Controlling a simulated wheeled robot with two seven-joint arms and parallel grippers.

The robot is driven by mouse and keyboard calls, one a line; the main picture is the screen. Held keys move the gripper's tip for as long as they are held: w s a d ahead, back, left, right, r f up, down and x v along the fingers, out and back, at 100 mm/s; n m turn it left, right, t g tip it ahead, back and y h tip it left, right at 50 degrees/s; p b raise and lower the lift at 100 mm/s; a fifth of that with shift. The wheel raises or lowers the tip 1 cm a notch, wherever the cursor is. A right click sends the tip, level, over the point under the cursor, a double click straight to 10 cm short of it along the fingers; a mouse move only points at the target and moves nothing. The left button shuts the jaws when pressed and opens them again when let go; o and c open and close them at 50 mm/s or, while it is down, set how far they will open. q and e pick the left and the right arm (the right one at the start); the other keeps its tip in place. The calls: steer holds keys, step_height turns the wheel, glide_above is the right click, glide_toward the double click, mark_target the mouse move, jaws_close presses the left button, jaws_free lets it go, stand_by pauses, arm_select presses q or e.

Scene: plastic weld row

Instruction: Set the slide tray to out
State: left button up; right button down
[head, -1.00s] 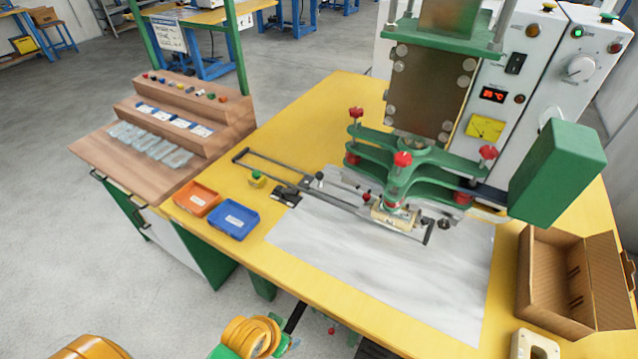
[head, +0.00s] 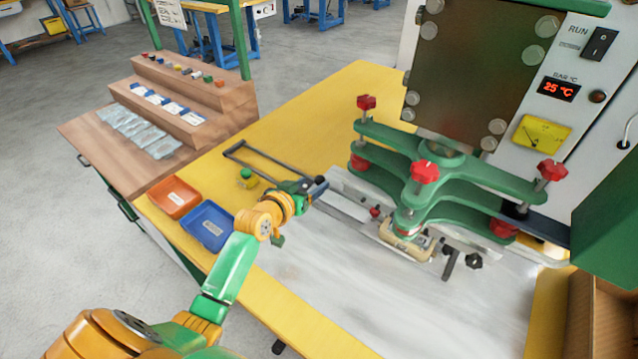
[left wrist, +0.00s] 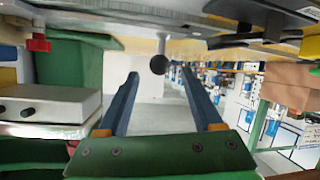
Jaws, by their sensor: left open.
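The slide tray (head: 343,205) is a pale metal plate on rails at the left of the green press. My left gripper (head: 316,188) is at the tray's left end and covers part of it in the head view. In the left wrist view my left gripper (left wrist: 160,74) has its two blue fingers spread apart. A dark ball knob (left wrist: 159,64) on a thin stem shows between and beyond the fingertips, and I cannot tell whether they touch it. A small beige part (head: 405,241) sits under the press's green arms. My right gripper is not in view.
A green press plate with red knobs (head: 425,172) overhangs the tray on the right. An orange bin (head: 173,197) and a blue bin (head: 207,226) stand at the table's left edge. The front of the pale sheet (head: 400,310) is clear. A cardboard box (head: 602,320) is at right.

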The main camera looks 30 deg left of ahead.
mark_target(317, 182)
arm_select(q)
steer(key=x, duration=0.3)
steer(key=shift+w+f, duration=0.25)
steer(key=shift+f, duration=0.05)
steer(key=shift+s+r, duration=0.15)
steer(key=shift+c, duration=0.4)
jaws_close()
stand_by(0.6)
